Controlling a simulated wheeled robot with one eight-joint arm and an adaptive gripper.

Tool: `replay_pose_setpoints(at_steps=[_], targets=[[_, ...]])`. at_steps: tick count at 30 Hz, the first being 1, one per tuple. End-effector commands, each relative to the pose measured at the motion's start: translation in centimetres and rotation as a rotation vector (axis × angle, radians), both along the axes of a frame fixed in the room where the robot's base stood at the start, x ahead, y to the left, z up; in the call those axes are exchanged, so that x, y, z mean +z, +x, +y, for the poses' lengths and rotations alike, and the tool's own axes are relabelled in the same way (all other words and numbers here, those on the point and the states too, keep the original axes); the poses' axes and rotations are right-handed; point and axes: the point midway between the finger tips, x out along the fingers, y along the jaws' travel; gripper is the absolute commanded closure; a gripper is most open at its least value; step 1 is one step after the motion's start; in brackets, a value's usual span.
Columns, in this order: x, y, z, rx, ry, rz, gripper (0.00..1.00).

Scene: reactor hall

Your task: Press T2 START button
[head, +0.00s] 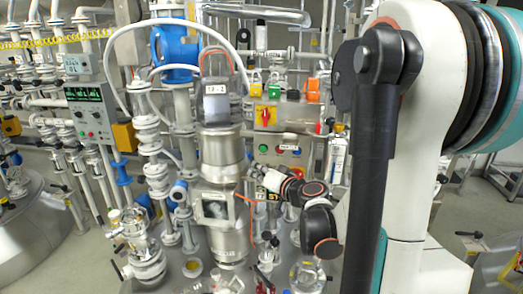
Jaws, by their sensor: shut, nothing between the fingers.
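A grey control box (288,141) stands behind the central vessel, with a green button (263,148) and a red button (279,150) on its face. Its labels are too small to read, so I cannot tell which button is T2 START. My gripper (254,171) is shut and empty, just below these buttons and close to the vessel's right side. I cannot tell whether it touches anything.
The metal vessel (222,150) stands directly left of my gripper. Another control box (90,112) with a green display is at left. Glassware and valves (306,276) crowd the area below.

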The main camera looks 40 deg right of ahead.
Motion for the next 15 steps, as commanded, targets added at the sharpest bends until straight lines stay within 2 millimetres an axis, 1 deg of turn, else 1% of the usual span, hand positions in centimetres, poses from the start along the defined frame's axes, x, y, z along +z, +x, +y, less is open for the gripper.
replay_pose_setpoints(at_steps=[4,7,15], targets=[[0.0,0.2,-0.2,0.001,0.0,0.001,1.0],[0.0,0.8,-0.8,0.001,0.0,0.001,1.0],[0.0,3.1,-3.4,0.0,0.001,0.0,1.0]])
